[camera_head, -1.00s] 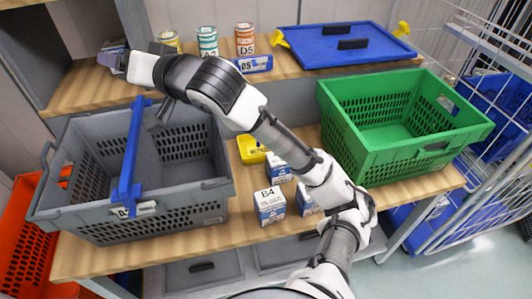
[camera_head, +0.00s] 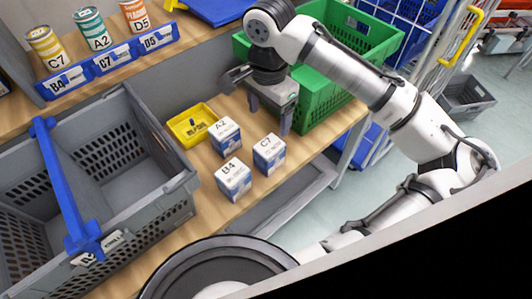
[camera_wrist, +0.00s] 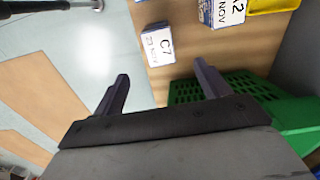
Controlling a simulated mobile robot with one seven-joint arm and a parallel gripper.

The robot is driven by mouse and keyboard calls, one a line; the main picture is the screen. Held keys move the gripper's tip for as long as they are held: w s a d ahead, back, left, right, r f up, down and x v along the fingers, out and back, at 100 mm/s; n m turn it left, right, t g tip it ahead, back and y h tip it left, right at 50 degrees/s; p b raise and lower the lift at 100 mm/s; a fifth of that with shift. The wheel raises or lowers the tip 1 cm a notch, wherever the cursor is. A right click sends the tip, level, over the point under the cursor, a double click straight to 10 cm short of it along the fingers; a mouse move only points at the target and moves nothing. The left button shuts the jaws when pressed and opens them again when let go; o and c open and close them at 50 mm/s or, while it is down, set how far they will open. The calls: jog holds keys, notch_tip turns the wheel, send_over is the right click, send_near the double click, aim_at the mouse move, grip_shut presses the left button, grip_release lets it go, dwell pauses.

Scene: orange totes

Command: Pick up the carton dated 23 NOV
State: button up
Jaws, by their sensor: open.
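The C7 carton (camera_head: 269,154), white and blue, stands upright on the wooden shelf, right of the other cartons. In the wrist view its top (camera_wrist: 159,44) reads C7 with a small line that looks like 23 NOV. The A2 carton (camera_head: 225,137) stands to its left, its date ending in NOV in the wrist view (camera_wrist: 222,12). The B4 carton (camera_head: 233,179) stands nearer the shelf's front edge; its date is unreadable. My gripper (camera_head: 269,114) is open and empty, pointing down behind and above the cartons, apart from C7. Its two fingers also show in the wrist view (camera_wrist: 161,78).
A green tote (camera_head: 322,98) stands close behind and right of my gripper. A yellow bin (camera_head: 192,124) sits beside A2. A grey tote (camera_head: 150,190) with a blue bar (camera_head: 68,188) fills the left. Labelled cans (camera_head: 92,28) stand on the upper shelf.

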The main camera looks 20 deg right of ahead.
notch_tip(320, 180, down, 6)
jog(key=shift+f, duration=0.15)
jog(key=shift+s+d+f+p, duration=0.1)
jog(key=shift+f+p, duration=0.5)
jog(key=shift+f, duration=2.05)
jog(key=c, duration=1.2)
jog(key=shift+r, duration=0.1)
